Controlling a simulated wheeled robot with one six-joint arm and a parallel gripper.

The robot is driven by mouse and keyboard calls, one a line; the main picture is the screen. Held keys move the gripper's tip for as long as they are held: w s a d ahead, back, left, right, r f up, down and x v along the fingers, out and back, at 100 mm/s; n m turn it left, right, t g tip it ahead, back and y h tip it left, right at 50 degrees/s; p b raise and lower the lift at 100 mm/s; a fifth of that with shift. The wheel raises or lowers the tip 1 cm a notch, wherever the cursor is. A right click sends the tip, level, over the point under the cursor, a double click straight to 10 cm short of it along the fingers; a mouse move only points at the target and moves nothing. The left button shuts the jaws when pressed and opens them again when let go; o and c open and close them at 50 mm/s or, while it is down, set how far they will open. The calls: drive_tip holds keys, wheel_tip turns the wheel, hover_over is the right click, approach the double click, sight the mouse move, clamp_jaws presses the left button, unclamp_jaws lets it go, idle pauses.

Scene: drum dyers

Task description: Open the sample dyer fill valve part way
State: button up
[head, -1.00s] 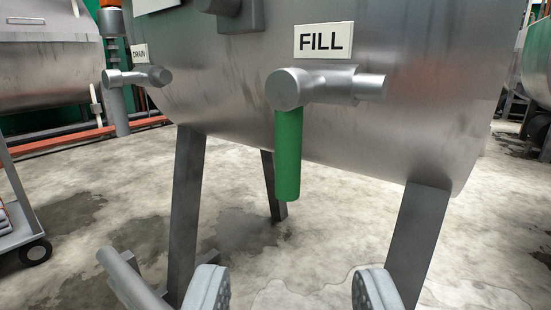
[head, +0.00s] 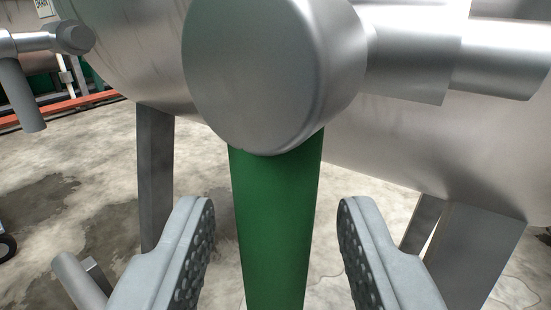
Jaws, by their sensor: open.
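The fill valve's green lever (head: 275,220) hangs straight down from its round metal hub (head: 260,75), close in front of the camera. The valve body (head: 420,50) runs to the right from the hub. My gripper (head: 275,240) is open, with one padded finger on each side of the green lever. A gap shows between each finger and the lever. The lever's lower end is out of the frame. The FILL sign is not in the current view.
The steel drum (head: 140,60) of the dyer fills the background on dark legs (head: 155,170). The drain valve (head: 75,38) with its grey lever is at the upper left. Wet concrete floor (head: 60,190) lies below.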

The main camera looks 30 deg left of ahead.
drive_tip(key=shift+x, duration=0.8)
clamp_jaws()
drive_tip(key=shift+d, duration=0.1)
drive_tip(key=shift+d+r+n+g+h, duration=0.3)
drive_tip(key=shift+d+n+g+h, duration=0.3)
drive_tip(key=shift+n+h, duration=0.4)
drive_tip(key=shift+d+r+n+g+h, duration=0.4)
drive_tip(key=shift+d+n+h, duration=0.3)
drive_tip(key=shift+n, duration=0.55)
drive_tip(key=shift+d+r+n+g+h, duration=0.25)
drive_tip(key=shift+d+n+g+h, duration=0.4)
drive_tip(key=shift+n, duration=0.5)
